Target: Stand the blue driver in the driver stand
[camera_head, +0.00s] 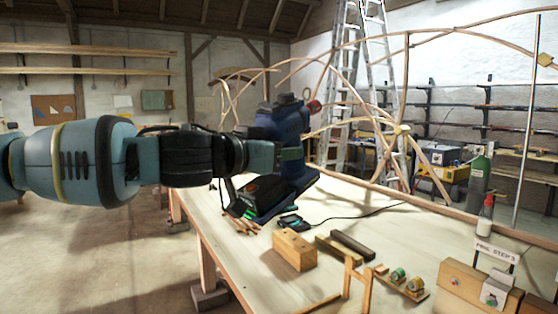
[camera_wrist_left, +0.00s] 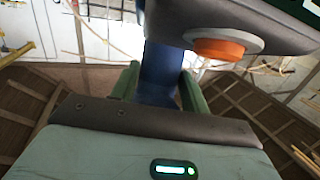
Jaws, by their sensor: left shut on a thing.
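The blue driver (camera_head: 280,124) is in the jaws of my left gripper (camera_head: 291,154), above the far-left part of the workbench. Its blue body is at the top, with a red end pointing right. A dark foot (camera_head: 262,194) with a red button and green lights is low at the left. In the left wrist view my gripper (camera_wrist_left: 160,85) is shut on the blue handle (camera_wrist_left: 158,68), and a dark part with an orange button is close to the camera. I cannot make out the driver stand for certain. My right gripper is not in view.
A small dark device (camera_head: 291,222) with a cable lies on the workbench (camera_head: 345,200). A wooden block (camera_head: 294,250), dark bars (camera_head: 352,245) and a small wooden frame with rolls stand nearer. Bent laths (camera_head: 345,62) arch over the back. A spray bottle (camera_head: 485,216) is at the right.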

